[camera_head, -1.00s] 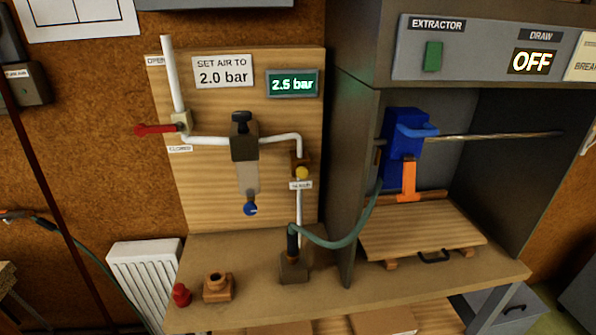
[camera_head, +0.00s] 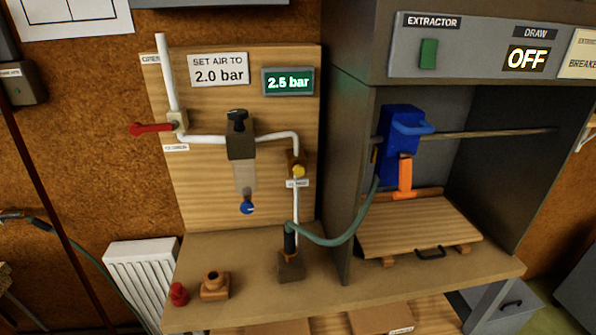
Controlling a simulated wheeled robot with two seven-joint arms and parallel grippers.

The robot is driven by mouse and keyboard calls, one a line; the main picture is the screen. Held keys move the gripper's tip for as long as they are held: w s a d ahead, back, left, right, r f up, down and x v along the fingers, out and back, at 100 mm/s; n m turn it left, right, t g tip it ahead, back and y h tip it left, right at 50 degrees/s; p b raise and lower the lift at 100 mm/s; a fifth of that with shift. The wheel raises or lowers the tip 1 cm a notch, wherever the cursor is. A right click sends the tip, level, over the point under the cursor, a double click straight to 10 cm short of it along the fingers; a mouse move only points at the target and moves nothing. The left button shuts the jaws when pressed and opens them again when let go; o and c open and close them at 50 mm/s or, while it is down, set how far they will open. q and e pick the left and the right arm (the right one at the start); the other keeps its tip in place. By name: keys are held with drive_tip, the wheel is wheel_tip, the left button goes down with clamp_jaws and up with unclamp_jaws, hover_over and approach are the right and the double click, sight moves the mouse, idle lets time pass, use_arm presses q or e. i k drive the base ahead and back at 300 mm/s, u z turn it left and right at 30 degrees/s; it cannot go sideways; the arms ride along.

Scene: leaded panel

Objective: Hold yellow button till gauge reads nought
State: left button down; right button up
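The yellow button (camera_head: 299,171) sits on a small brass-coloured block on the white air pipe, above a small label that is too small to read. The gauge (camera_head: 288,82) is a digital display at the board's upper right and reads 2.5 bar. A sign (camera_head: 218,70) beside it says SET AIR TO 2.0 bar. A red lever (camera_head: 152,129) points left from the pipe. A dark regulator (camera_head: 240,136) with a black knob and a blue-tipped bowl sits mid-board. Neither of my grippers shows in this view.
The bench (camera_head: 235,250) holds a red knob-like piece (camera_head: 179,294), a brown fitting (camera_head: 214,285) and a black-topped hose socket (camera_head: 290,258). A green hose (camera_head: 342,240) runs to a blue tool (camera_head: 401,130) in the cabinet. The EXTRACTOR panel (camera_head: 470,52) reads OFF. The bench's middle is bare.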

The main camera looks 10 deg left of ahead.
sight(299, 170)
drive_tip(key=k, duration=1.35)
drive_tip(key=z, duration=0.4)
drive_tip(key=i, duration=0.45)
drive_tip(key=z, duration=0.6)
drive_tip(key=i, duration=0.75)
drive_tip(key=u, duration=0.25)
